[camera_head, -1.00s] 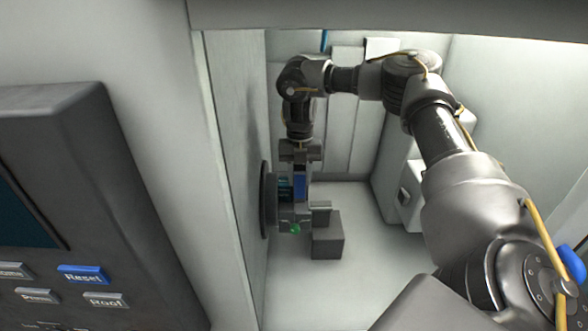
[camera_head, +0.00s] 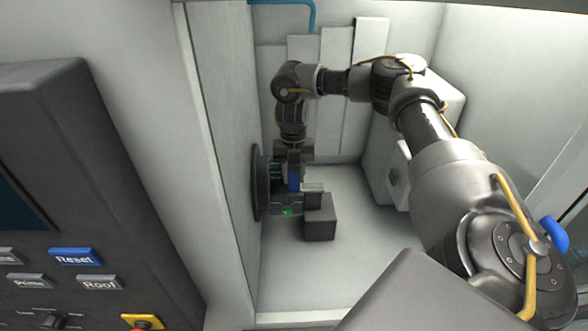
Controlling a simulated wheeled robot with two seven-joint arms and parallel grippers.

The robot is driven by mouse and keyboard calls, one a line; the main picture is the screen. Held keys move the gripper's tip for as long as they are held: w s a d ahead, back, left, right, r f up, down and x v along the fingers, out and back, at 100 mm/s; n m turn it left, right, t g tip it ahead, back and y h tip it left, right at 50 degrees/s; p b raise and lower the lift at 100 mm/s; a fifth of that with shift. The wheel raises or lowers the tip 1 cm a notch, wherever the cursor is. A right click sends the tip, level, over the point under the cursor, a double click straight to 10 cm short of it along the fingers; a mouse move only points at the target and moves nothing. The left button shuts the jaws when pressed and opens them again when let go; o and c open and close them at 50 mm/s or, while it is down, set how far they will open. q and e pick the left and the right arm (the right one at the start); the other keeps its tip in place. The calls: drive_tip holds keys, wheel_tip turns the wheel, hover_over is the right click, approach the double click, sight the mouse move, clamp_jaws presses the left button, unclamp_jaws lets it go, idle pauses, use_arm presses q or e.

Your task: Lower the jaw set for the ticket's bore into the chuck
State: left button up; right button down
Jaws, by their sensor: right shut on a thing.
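The chuck (camera_head: 257,183) is a dark round disc on the left wall inside the machine, seen nearly edge-on. My right gripper (camera_head: 288,205) points down beside the chuck's face, at the end of my bent right arm. It is shut on a small grey piece with a green mark (camera_head: 287,211), which I take for the jaw set. I cannot tell whether the jaw set touches the chuck. No ticket is readable in view. My left gripper is not in view.
A dark grey block (camera_head: 319,218) stands on the machine floor just right of the gripper. A control panel (camera_head: 60,200) with labelled buttons stands at the left, outside the opening. A pale housing (camera_head: 398,170) is on the right. The floor front of the block is clear.

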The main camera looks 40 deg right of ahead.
sight(294, 189)
drive_tip(key=shift+w+f+b, duration=0.2)
drive_tip(key=shift+f+b, duration=0.15)
drive_tip(key=shift+f, duration=0.9)
drive_tip(key=shift+s+f, duration=0.15)
drive_tip(key=shift+s+a+f, duration=0.1)
drive_tip(key=shift+s+f, duration=0.1)
drive_tip(key=shift+f, duration=0.05)
drive_tip(key=c, duration=1.3)
unclamp_jaws()
drive_tip(key=o, duration=0.4)
drive_tip(key=shift+s, duration=0.15)
drive_tip(key=shift+r, duration=0.1)
